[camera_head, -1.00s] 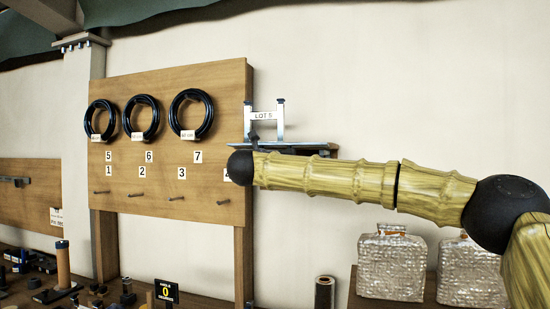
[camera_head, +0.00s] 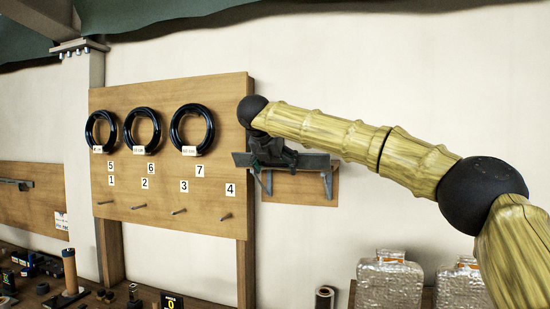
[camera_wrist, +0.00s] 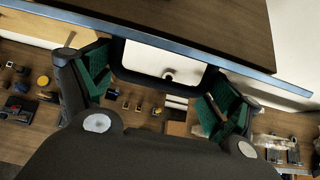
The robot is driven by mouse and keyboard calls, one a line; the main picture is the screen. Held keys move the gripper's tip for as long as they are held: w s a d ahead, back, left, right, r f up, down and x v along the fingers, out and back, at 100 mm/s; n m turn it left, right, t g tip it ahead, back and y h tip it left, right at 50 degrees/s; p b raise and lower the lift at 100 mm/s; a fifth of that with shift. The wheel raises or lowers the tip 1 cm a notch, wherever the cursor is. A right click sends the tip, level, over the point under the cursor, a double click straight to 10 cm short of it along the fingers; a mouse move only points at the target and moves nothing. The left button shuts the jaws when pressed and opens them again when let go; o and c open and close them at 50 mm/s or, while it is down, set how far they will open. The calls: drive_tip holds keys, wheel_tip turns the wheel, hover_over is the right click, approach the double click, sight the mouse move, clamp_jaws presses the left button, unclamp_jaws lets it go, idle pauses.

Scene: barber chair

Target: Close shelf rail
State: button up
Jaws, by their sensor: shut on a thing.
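The shelf rail (camera_head: 312,161) is a long grey metal bar at the wall shelf, right of the pegboard. Two metal brackets (camera_head: 327,185) hang below it in front of a small wooden panel. My gripper (camera_head: 270,150) is at the left part of the rail, shut on it, with the wrist above. In the wrist view, the blue-edged rail (camera_wrist: 285,88) runs diagonally across the top beside a brown board (camera_wrist: 205,18). My gripper's green-padded fingers (camera_wrist: 165,88) stand on either side of a dark-framed white area. The exact contact is partly hidden by my wrist.
The wooden pegboard (camera_head: 170,200) with black rings (camera_head: 190,130) and pegs stands close on the left. Foil-wrapped packages (camera_head: 390,280) stand at the lower right. Small items lie on the bench at the lower left. The wall right of the shelf is clear.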

drive_tip(key=r+g+p, duration=0.1)
drive_tip(key=g+p, duration=0.1)
drive_tip(key=p, duration=0.2)
drive_tip(key=w+r+g+y+p, duration=0.1)
drive_tip(key=g+p, duration=0.1)
drive_tip(key=p, duration=0.3)
drive_tip(key=r+g+y+p, duration=0.1)
drive_tip(key=g+p, duration=0.1)
drive_tip(key=p, duration=0.2)
drive_tip(key=shift+w+d, duration=0.35)
drive_tip(key=shift+w, duration=0.05)
drive_tip(key=shift+g+p, duration=0.4)
drive_tip(key=shift+p, duration=0.2)
drive_tip(key=shift+w+p, duration=0.1)
drive_tip(key=shift+p, duration=0.2)
drive_tip(key=o, duration=0.7)
drive_tip(key=shift+w+d, duration=0.1)
drive_tip(key=shift+d, duration=0.1)
drive_tip(key=shift+a, duration=0.1)
drive_tip(key=shift+a+r, duration=0.15)
drive_tip(key=shift+r, duration=0.25)
drive_tip(key=shift+g, duration=0.3)
drive_tip(key=shift+s+r, duration=0.25)
drive_tip(key=shift+r, duration=0.85)
drive_tip(key=shift+s+r, duration=0.2)
drive_tip(key=shift+r, duration=0.85)
drive_tip(key=shift+s+r, duration=0.25)
drive_tip(key=shift+r, duration=0.85)
